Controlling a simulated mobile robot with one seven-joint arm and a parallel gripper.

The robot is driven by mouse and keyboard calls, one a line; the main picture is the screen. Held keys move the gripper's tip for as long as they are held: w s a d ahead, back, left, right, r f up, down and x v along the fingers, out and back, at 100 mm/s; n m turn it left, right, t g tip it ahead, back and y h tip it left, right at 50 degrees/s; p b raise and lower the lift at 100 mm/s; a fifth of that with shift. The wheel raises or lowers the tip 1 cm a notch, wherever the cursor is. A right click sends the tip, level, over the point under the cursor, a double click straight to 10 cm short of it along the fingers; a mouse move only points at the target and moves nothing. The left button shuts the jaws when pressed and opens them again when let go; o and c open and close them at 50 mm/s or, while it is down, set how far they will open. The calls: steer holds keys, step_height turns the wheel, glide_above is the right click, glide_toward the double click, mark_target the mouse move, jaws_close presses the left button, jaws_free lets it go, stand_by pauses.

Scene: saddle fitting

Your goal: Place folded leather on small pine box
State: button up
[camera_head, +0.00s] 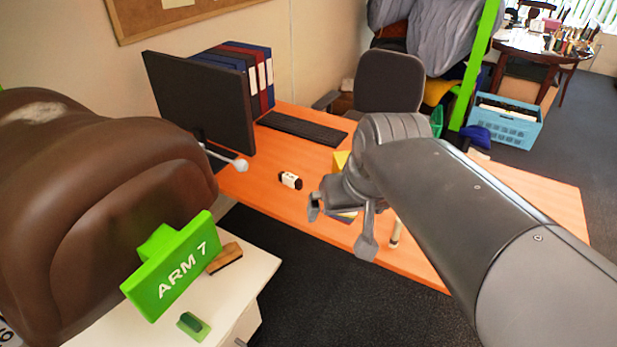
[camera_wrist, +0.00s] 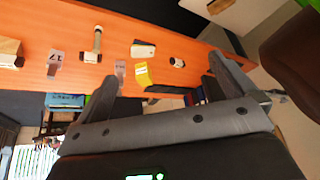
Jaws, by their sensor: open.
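My gripper (camera_head: 340,226) is open and empty above the orange desk, and its two fingers also show in the wrist view (camera_wrist: 168,78). A pale wooden block (camera_wrist: 10,52), which looks like the small pine box, is cut off by the left edge of the wrist view. A small flat cream piece with a dark edge (camera_wrist: 143,50) lies on the desk in the wrist view; I cannot tell whether it is the folded leather. My arm and gripper hide part of the desk in the head view.
The desk (camera_head: 250,190) holds a small black-and-white bottle (camera_head: 290,180), a keyboard (camera_head: 302,130), a monitor (camera_head: 200,97) and a mallet (camera_wrist: 96,45). A brown saddle (camera_head: 100,190), green ARM 7 sign (camera_head: 172,268) and wooden brush (camera_head: 225,258) are at left.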

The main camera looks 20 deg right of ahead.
steer(key=shift+n+t, duration=0.3)
steer(key=shift+n, duration=0.2)
steer(key=s+a, duration=0.1)
steer(key=s+a+f, duration=0.1)
steer(key=s, duration=0.1)
steer(key=shift+s+a+f, duration=0.3)
steer(key=shift+a+f, duration=0.1)
